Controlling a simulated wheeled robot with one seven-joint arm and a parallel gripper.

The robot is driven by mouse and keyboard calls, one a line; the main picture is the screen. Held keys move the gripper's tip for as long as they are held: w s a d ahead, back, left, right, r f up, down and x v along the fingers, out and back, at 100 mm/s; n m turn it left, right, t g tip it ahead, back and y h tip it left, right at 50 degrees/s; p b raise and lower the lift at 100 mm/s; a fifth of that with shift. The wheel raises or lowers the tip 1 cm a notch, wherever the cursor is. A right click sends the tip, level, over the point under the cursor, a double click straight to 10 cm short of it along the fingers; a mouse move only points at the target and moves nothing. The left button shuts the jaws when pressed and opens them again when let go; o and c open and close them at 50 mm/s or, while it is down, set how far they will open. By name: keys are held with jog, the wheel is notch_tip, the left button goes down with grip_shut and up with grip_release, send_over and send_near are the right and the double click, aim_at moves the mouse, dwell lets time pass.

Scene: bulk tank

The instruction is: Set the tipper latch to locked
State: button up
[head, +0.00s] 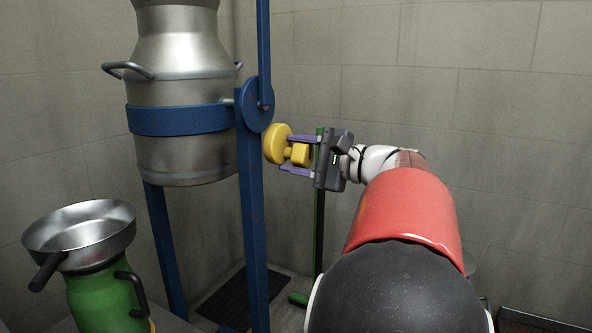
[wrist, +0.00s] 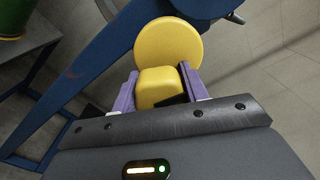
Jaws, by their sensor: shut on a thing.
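A metal churn (head: 182,80) hangs in a blue tipper frame (head: 252,220), held by a blue band. The tipper latch is a yellow round plate with a yellow block-shaped knob (head: 276,145) on the frame's right side, below the blue pivot disc. In the wrist view the yellow knob (wrist: 157,86) stands in front of the round plate. My gripper (head: 297,153) reaches in from the right, its purple fingers above and below the knob. In the wrist view the fingers are on either side of the knob, shut on it. No lock marking is readable.
A steel strainer bowl (head: 85,232) with a dark handle sits on a green can (head: 105,298) at the lower left. A dark floor grate (head: 240,298) lies behind the frame. A green stand (head: 318,220) is behind my gripper. Tiled walls surround the place.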

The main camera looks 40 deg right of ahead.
aim_at(309, 157)
jog(key=shift+f+n+b, duration=0.15)
jog(key=shift+n+b, duration=0.5)
jog(key=shift+n, duration=0.05)
jog(key=o, duration=1)
jog(key=v, duration=0.7)
jog(key=shift+s+d+p, duration=0.15)
jog(key=shift+s+p, duration=0.15)
jog(key=shift+s, duration=0.05)
